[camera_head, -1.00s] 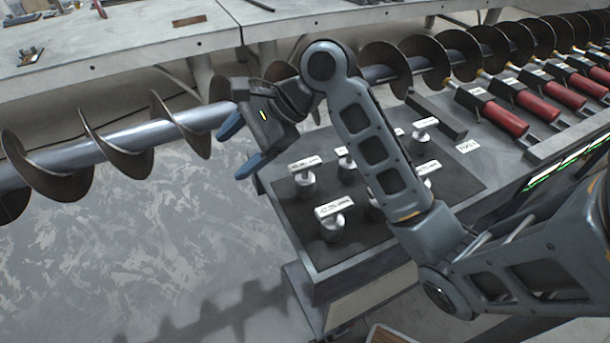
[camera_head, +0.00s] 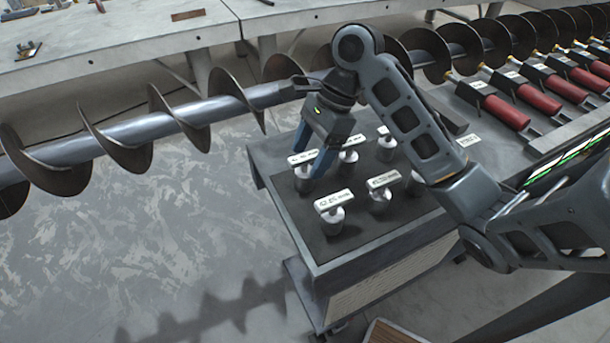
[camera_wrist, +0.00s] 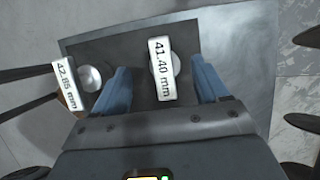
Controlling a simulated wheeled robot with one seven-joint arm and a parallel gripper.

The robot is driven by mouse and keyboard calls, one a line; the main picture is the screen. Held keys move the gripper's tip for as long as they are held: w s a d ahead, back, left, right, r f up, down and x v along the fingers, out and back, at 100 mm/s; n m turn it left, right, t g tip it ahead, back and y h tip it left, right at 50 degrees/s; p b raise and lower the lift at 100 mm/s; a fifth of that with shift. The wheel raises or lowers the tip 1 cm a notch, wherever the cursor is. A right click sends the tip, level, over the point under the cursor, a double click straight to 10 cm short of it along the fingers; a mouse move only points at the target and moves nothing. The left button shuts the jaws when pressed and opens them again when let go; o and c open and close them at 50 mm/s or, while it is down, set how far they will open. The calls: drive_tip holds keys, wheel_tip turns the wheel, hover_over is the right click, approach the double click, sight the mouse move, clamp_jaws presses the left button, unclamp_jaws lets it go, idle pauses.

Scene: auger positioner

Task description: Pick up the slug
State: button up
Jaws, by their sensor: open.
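Several metal slugs with white size labels stand on the dark mat of the bench (camera_head: 300,243). My gripper (camera_head: 313,158) points down over the left back part of the mat, with its blue fingers apart. In the wrist view my gripper (camera_wrist: 164,85) has a slug labelled 41.40 mm (camera_wrist: 163,68) between and slightly ahead of its open fingers, and nothing is clamped. A slug labelled 42.85 mm (camera_wrist: 90,77) stands just outside the left finger. In the head view, slugs show at the left (camera_head: 303,180), front (camera_head: 333,218) and middle (camera_head: 380,198). Contact with the fingers cannot be told.
A long auger (camera_head: 130,128) runs behind the bench, close to my arm. Red cylinders (camera_head: 506,112) in holders line the right side. A grey table (camera_head: 120,45) stands at the back. The floor left of the bench is clear.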

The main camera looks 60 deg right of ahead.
sight(302, 171)
drive_tip(key=shift+w+b+x, duration=0.2)
drive_tip(key=shift+b+x, duration=0.8)
drive_tip(key=shift+x, duration=0.2)
drive_tip(key=shift+b+x, duration=0.85)
drive_tip(key=shift+b, duration=0.05)
drive_tip(key=shift+w+r, duration=0.1)
drive_tip(key=c, duration=1.3)
